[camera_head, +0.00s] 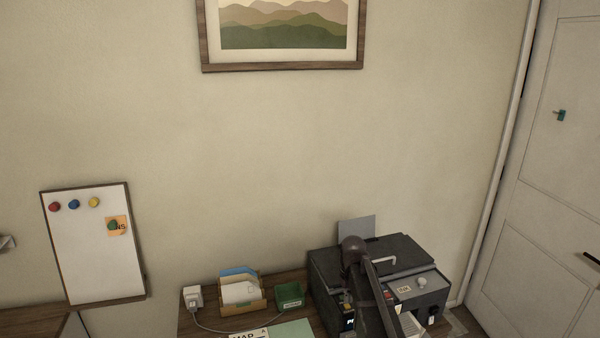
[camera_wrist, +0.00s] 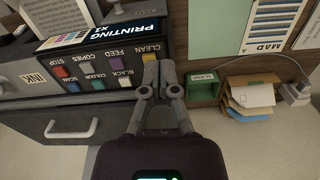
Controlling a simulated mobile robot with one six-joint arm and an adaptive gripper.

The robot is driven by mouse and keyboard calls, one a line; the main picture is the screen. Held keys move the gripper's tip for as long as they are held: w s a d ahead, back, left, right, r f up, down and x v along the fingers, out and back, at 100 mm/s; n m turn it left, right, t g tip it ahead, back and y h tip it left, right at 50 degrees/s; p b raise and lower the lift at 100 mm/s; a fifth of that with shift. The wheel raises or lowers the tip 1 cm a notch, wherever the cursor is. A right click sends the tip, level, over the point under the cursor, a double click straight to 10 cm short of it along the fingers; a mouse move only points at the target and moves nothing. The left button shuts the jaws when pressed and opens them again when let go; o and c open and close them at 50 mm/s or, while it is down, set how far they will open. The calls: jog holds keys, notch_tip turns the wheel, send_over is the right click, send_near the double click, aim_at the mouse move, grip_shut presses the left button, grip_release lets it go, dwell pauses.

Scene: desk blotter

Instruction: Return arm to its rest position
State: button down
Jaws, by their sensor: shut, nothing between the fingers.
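My gripper (camera_wrist: 159,65) is shut and empty in the wrist view. Its fingertips are together in front of the desk edge, between the printer's button panel (camera_wrist: 100,62) and a small green box (camera_wrist: 202,86). I cannot tell whether the fingertips touch anything. In the head view, my dark arm crosses in front of the printer (camera_head: 335,262) and hides part of it. The gripper itself is hard to make out there.
A letter holder (camera_head: 259,305) with envelopes, the green box (camera_head: 290,296) and a white plug block (camera_head: 193,296) with a cord stand left of the printer. A whiteboard (camera_head: 92,255) is at left.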

jog(key=s+m, duration=0.2)
jog(key=s, duration=1.6)
